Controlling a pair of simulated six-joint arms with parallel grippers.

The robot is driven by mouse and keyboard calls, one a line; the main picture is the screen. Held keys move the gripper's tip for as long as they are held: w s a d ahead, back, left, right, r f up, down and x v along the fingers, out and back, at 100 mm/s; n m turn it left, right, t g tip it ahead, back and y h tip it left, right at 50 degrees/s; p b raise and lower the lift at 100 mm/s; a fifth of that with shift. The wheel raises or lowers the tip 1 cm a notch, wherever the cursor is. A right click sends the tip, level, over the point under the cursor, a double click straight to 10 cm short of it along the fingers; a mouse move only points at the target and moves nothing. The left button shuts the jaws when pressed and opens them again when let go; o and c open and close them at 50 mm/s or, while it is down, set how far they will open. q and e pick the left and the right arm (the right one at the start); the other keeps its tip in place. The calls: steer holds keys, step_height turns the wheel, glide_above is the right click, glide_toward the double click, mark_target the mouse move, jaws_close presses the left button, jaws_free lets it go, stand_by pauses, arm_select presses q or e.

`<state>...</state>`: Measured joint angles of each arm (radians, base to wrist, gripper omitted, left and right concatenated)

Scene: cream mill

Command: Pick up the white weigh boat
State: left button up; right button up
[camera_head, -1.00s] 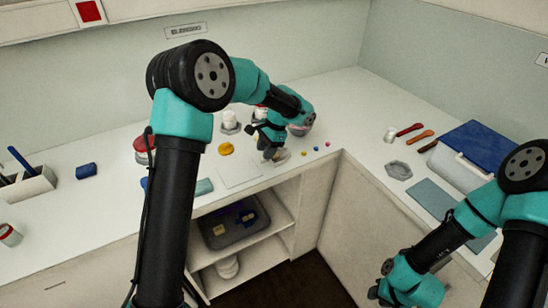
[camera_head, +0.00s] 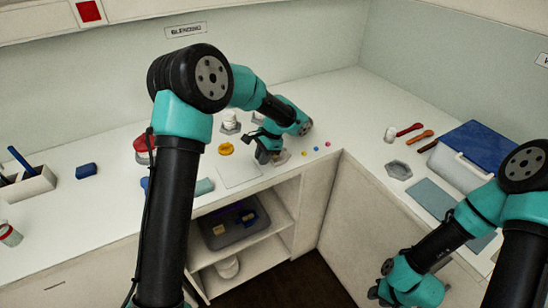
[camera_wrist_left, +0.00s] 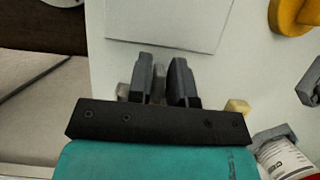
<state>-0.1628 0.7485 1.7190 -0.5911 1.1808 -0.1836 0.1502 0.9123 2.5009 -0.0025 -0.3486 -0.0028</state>
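I cannot clearly make out the white weigh boat. A small beige-white piece (camera_head: 282,157) shows beside my left gripper on the counter, and pale bits (camera_wrist_left: 237,107) show around the gripper in the left wrist view; they may be parts of it, mostly hidden. My left gripper (camera_head: 264,156) is low over the back counter, pointing down. In the left wrist view its two dark fingers (camera_wrist_left: 163,82) stand apart, with something pale grey partly visible between or beyond them. My right gripper (camera_head: 378,292) is low at the front right, away from the counter objects; its fingers are unclear.
A yellow round piece (camera_head: 226,149), a white square plate (camera_head: 238,176) and a teal block (camera_head: 203,187) lie left of my left gripper. Small coloured balls (camera_head: 316,148) lie to its right. A grey hexagonal piece (camera_head: 398,170) and a blue-lidded box (camera_head: 478,150) are on the right counter.

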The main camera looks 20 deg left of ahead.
arm_select(q)
jaws_close()
steer(key=shift+r, duration=1.55)
steer(key=shift+s+r, duration=0.15)
steer(key=shift+r, duration=0.15)
steer(key=s+d, duration=0.3)
steer(key=s, duration=0.4)
steer(key=s+d+r, duration=0.1)
steer(key=s+d, duration=0.1)
steer(key=s, duration=0.5)
steer(key=shift+s+d+r, duration=0.15)
steer(key=shift+s+d, duration=0.2)
steer(key=shift+d, duration=0.05)
steer(key=shift+w, duration=0.1)
